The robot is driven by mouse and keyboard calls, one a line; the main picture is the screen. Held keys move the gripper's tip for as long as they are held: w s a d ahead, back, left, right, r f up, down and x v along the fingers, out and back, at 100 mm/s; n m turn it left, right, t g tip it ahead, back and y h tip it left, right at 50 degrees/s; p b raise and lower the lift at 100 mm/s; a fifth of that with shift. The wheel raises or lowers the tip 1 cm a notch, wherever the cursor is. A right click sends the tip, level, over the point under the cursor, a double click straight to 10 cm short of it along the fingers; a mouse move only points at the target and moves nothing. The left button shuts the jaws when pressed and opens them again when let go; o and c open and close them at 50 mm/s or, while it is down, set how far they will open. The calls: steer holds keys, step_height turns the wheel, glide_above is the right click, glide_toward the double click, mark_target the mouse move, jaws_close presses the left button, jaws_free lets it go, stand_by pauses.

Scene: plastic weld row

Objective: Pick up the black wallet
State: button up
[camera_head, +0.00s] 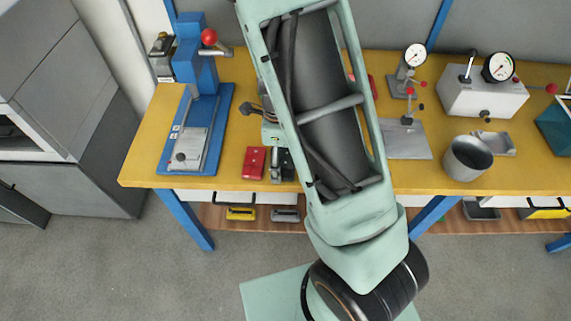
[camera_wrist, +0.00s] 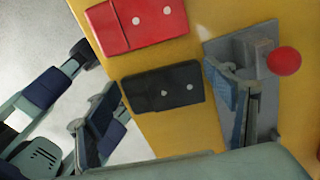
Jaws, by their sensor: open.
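The black wallet (camera_wrist: 162,87) lies flat on the yellow tabletop near its front edge, just below the red wallet in the wrist view. In the head view, dark parts show beside my arm to the right of the red wallet, but wallet and gripper are hard to tell apart there. My gripper (camera_wrist: 165,105) is open and empty. In the wrist view one finger is left of the black wallet and the other right of it, overlapping a grey fixture in the picture. I cannot tell the gripper's height above the wallet.
A red wallet (camera_head: 254,162) lies close beside the black one. A grey fixture with a red ball knob (camera_wrist: 284,61) stands on its other side. A blue press (camera_head: 196,75) stands at the table's left; a metal cup (camera_head: 467,158) and gauges are at the right.

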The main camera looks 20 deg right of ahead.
steer(key=shift+c, duration=0.2)
steer(key=c, duration=0.8)
steer(key=shift+o, duration=0.2)
